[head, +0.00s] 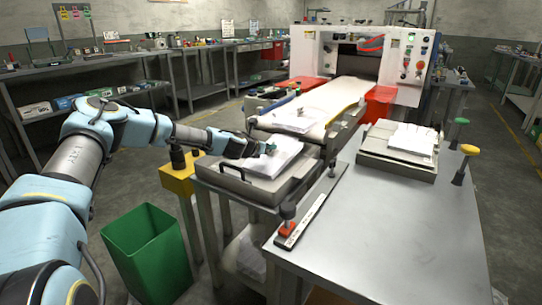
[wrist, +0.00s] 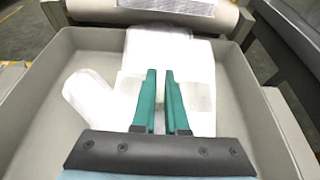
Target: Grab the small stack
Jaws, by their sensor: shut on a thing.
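A small stack of thin white film gloves (wrist: 198,62) lies in a grey tray (wrist: 55,75) in the wrist view, with a thumb-like part spreading left. The two teal fingers of my gripper (wrist: 159,90) are close together over the stack, shut on it with a narrow gap between them. The pinched part is mostly hidden by the fingers. In the head view my gripper (head: 268,150) reaches into the tray (head: 240,181) at the white stack (head: 282,158). The stack still appears to rest in the tray.
A second tray (head: 398,156) with a white stack (head: 412,138) stands on the metal table (head: 400,240) at right. A white machine (head: 400,65) with a belt (head: 335,92) stands behind. A green bin (head: 150,250) and a yellow post (head: 178,178) are near my arm.

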